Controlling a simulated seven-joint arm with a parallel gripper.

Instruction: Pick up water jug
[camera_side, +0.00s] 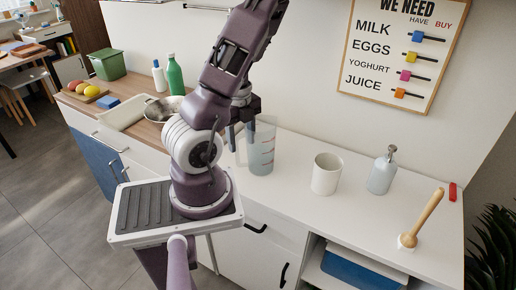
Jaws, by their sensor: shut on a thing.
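The water jug (262,153) is a clear, tall container with reddish marks on its side and what looks like water inside. It is upright at the white counter, just right of my arm. My gripper (238,136) is at the jug's left side, its dark fingers pointing down and shut on the jug, at what looks like the handle. My arm hides part of the jug's left side. I cannot tell whether the jug's base touches the counter.
A green bottle (175,76), white bottle (159,78) and metal pan (160,108) are at left.

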